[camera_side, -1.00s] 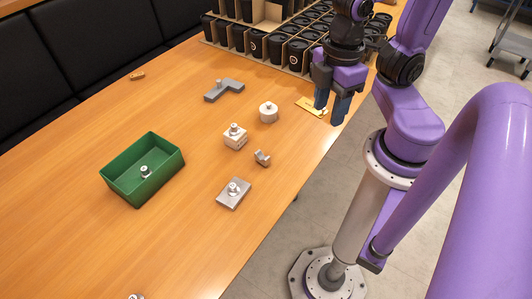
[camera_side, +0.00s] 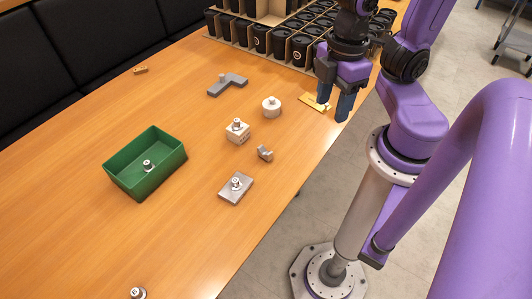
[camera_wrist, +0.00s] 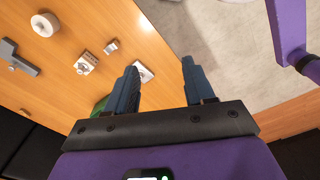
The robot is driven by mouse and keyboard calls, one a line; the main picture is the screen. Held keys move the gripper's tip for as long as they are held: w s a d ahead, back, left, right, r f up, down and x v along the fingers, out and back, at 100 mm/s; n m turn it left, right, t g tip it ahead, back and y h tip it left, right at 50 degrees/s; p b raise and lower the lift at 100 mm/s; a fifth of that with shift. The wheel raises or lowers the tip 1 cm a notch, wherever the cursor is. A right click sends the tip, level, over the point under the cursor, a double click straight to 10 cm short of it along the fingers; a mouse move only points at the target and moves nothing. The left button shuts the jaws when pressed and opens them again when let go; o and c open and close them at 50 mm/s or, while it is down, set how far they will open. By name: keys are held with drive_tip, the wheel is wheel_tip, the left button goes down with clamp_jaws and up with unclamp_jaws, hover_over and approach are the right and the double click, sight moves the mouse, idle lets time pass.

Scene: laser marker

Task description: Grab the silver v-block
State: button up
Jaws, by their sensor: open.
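The silver v-block (camera_side: 265,153) is a small grey notched piece lying on the wooden table, near its right edge. It also shows in the wrist view (camera_wrist: 111,46), left of my fingers. My gripper (camera_side: 334,106) is open and empty, above the table's right edge, up and to the right of the v-block in the side view. In the wrist view the two dark fingers (camera_wrist: 158,68) stand wide apart with nothing held between them.
Around the v-block are a white block (camera_side: 237,133), a round white piece (camera_side: 271,107) and a grey plate with a knob (camera_side: 230,193). A grey L-shaped piece (camera_side: 232,84), a green bin (camera_side: 126,171) and a crate of black cups (camera_side: 262,54) stand farther off. A yellow piece (camera_side: 312,101) lies near my gripper.

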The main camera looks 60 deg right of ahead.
drive_tip(key=n+t+h, duration=0.6)
drive_tip(key=n+t, duration=0.6)
drive_tip(key=n, duration=0.4)
hover_over(270, 153)
drive_tip(key=s+a, duration=0.2)
drive_tip(key=s, duration=0.3)
wheel_tip(270, 153, down, 20)
drive_tip(key=f+n+y, duration=0.1)
drive_tip(key=f+n, duration=0.1)
drive_tip(key=d+f+n+y, duration=0.1)
drive_tip(key=f+n, duration=0.1)
drive_tip(key=f+n+t+y, duration=0.1)
drive_tip(key=f+n+y, duration=0.1)
drive_tip(key=f, duration=0.1)
drive_tip(key=shift+d+f, duration=0.1)
drive_tip(key=shift+d, duration=0.05)
drive_tip(key=shift+x, duration=3.8)
